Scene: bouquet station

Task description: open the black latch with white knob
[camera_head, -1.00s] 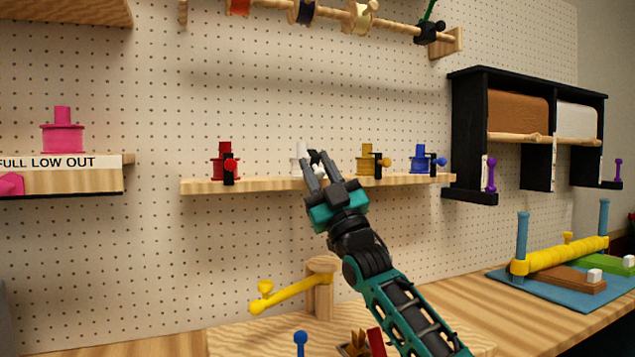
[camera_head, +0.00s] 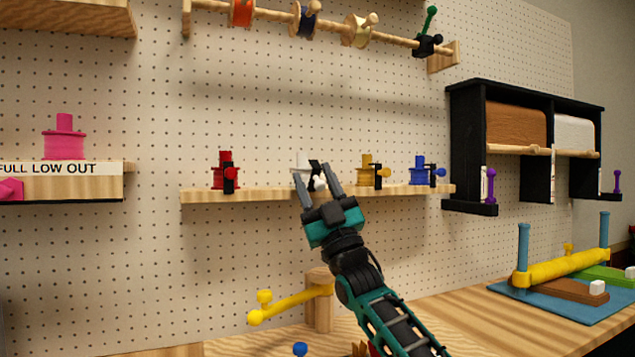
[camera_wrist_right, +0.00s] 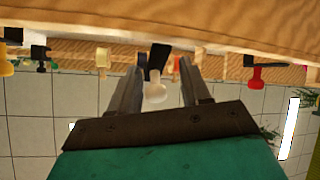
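The black latch (camera_head: 314,167) with a white knob (camera_head: 320,184) is on the wooden shelf, in front of a white spool (camera_head: 301,161). In the right wrist view the black latch (camera_wrist_right: 158,57) stands above the white knob (camera_wrist_right: 155,93). My right gripper (camera_head: 317,178) is open at the shelf, its fingers on either side of the knob. In the right wrist view there is a gap between the knob and each finger of the gripper (camera_wrist_right: 160,88). Part of the latch and spool is hidden by the fingers. My left gripper is not in view.
On the same shelf (camera_head: 250,193), a red spool (camera_head: 223,170) with a latch stands left. Yellow (camera_head: 365,168) and blue (camera_head: 417,169) spools with latches stand close on the right.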

